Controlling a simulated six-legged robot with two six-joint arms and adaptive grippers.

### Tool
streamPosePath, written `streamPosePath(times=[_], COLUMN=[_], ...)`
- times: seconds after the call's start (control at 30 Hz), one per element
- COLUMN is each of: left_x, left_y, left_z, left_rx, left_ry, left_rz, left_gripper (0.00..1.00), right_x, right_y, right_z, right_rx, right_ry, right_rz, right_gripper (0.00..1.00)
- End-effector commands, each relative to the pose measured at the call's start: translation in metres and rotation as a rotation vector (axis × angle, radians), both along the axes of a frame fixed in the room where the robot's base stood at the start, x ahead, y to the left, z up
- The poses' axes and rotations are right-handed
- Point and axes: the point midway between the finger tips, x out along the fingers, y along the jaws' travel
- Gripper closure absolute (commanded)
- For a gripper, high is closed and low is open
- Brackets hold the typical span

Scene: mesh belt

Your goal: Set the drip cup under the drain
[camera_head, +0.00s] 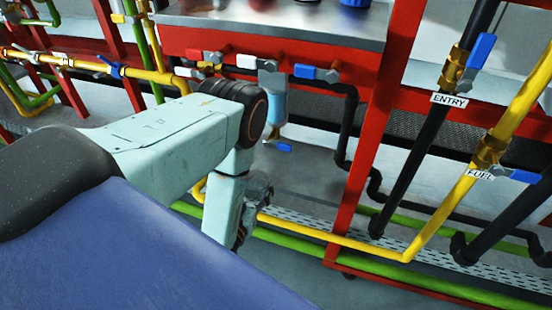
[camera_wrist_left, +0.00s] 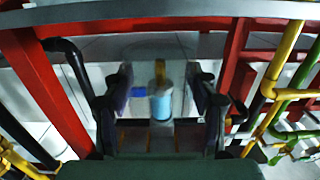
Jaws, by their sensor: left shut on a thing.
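My left gripper (camera_head: 254,200) hangs below the end of my left arm, in front of the drain and lower than it in the head view. In the left wrist view its two dark fingers (camera_wrist_left: 160,104) stand apart, with a pale, see-through shape between them. It is shut on this, which I take as the drip cup; its outline is hard to make out. The blue bowl (camera_head: 275,105) hangs from the pipe, with the blue-handled drain valve (camera_head: 283,147) beneath it. In the left wrist view the bowl (camera_wrist_left: 161,107) and brass drain (camera_wrist_left: 160,72) appear between the fingers. My right gripper is out of view.
A red post (camera_head: 365,150) stands right of the drain. A low yellow pipe (camera_head: 320,235) and green pipes (camera_head: 420,278) run along the floor. Black pipes labelled ENTRY (camera_head: 449,100) and a yellow one labelled FUEL (camera_head: 480,174) stand at right. Floor under the drain looks clear.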

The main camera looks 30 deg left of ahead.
Motion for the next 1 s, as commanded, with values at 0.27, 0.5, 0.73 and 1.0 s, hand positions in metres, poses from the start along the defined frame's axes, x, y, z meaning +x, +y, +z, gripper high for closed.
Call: streamPosePath(times=[0.27,0.5,0.73,1.0], left_x=[0.034,0.084,0.106,0.149], left_y=[0.007,0.019,0.024,0.034], left_z=[0.001,0.0,0.0,0.0], left_rx=[-0.004,-0.004,-0.005,-0.005], left_ry=[-0.009,-0.007,-0.002,-0.006], left_rz=[0.001,0.0,-0.001,-0.002], left_gripper=[0.68,0.68,0.68,0.68], right_x=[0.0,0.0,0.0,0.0], right_y=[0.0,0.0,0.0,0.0], right_z=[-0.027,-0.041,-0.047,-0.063], right_rx=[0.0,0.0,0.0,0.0], right_ry=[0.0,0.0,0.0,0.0], right_rz=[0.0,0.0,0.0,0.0], right_gripper=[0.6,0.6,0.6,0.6])
